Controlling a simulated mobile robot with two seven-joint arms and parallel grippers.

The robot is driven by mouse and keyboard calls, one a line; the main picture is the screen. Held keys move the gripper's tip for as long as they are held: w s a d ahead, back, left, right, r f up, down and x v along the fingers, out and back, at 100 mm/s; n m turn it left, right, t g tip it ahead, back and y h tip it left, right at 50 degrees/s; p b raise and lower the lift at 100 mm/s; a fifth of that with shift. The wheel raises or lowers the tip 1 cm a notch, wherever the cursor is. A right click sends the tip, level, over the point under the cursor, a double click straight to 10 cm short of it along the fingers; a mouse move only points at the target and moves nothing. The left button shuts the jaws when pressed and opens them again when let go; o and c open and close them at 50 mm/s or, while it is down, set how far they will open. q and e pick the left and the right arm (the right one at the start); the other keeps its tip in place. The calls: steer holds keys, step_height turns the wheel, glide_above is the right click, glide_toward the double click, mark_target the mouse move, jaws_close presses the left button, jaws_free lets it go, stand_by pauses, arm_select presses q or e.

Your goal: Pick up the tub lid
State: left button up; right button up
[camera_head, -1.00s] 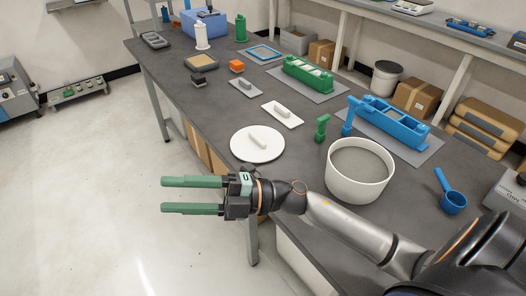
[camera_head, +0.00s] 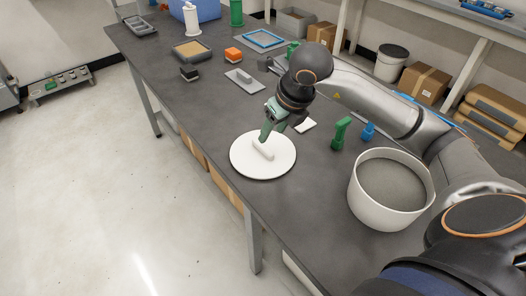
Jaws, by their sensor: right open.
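The tub lid (camera_head: 280,167) is a round white disc with a raised bar handle (camera_head: 262,148) on top. It lies flat on the dark table, near its front left edge. My right gripper (camera_head: 265,135) points down over the lid, with its green fingers at the far end of the handle. The gripper is open, and the view does not show clearly whether the fingers touch the handle. The white tub (camera_head: 378,218), with grey contents, stands upright to the right of the lid. My left gripper is not in view.
A green tool (camera_head: 341,133) stands between the lid and the tub. My right arm hides part of the table's right side. The table left of the lid ends close by.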

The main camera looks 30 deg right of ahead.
mark_target(264, 147)
steer(key=x, duration=0.7)
steer(key=shift+w+a+f, duration=0.15)
steer(key=shift+w+f, duration=0.1)
steer(key=shift+w, duration=0.1)
steer(key=shift+c, duration=0.2)
jaws_close()
